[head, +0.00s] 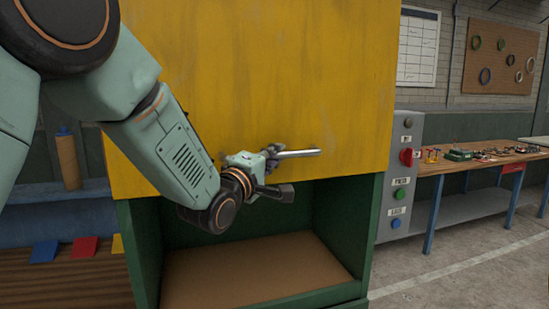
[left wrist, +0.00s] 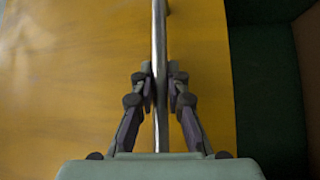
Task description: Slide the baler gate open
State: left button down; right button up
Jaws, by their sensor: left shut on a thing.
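The yellow baler gate (head: 262,75) stands upright over the upper part of a green frame (head: 357,225). A bare metal bar handle (head: 301,153) runs sideways near the gate's lower edge. My left gripper (head: 272,155) is shut on this handle, and its fingers hide the handle's left part. In the left wrist view the handle (left wrist: 160,35) passes between the two fingers of the left gripper (left wrist: 160,88), with the yellow gate (left wrist: 70,75) behind it. Below the gate the chamber is open, with a brown floor (head: 260,270). My right gripper is not in view.
A grey control panel (head: 402,170) with a red switch and buttons stands right of the baler. A workbench (head: 480,163) with tools is farther right. A bottle (head: 67,160) and coloured pieces sit at the left. Open floor (head: 465,265) lies at the lower right.

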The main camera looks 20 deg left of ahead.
pick_arm(q)
jog(key=c, duration=1.3)
grip_release()
jog(key=shift+c, duration=0.2)
jog(key=v, duration=1.2)
